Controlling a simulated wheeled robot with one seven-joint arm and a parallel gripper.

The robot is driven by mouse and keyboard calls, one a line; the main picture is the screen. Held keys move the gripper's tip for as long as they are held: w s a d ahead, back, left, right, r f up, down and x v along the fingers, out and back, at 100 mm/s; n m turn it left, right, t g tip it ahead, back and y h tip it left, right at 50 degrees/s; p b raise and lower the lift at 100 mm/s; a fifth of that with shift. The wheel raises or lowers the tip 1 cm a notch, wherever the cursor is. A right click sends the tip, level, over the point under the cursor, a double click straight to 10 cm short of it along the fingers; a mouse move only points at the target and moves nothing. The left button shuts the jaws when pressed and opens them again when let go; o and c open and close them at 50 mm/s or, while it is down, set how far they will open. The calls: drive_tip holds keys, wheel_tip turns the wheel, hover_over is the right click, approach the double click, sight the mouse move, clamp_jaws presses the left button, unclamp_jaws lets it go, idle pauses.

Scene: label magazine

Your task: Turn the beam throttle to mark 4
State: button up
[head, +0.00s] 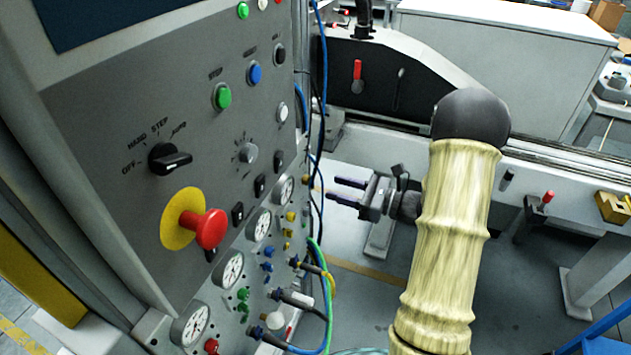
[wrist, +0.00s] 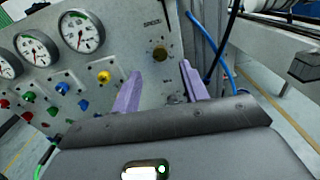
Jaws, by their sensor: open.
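A small round brass-coloured knob (wrist: 160,52) with a dark label above it sits near the panel's right edge in the wrist view. It may be the beam throttle; the label and any marks are too small to read. It appears between my gripper's two purple fingers (wrist: 161,74), beyond their tips and apart from them. My gripper (head: 338,190) is open and empty in the head view, to the right of the grey control panel (head: 130,105). A grey knob (head: 248,153) ringed by tick marks is also on the panel.
A red mushroom button (head: 211,228) on a yellow disc and a black selector (head: 170,159) stick out of the panel. Gauges (wrist: 82,32) and coloured plugs lie left of the brass knob. Blue cables (head: 323,45) hang along the panel's right edge.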

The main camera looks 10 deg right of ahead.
sight(309, 180)
drive_tip(key=x, duration=0.6)
drive_tip(key=shift+w+a, duration=0.25)
drive_tip(key=shift+a, duration=0.05)
clamp_jaws()
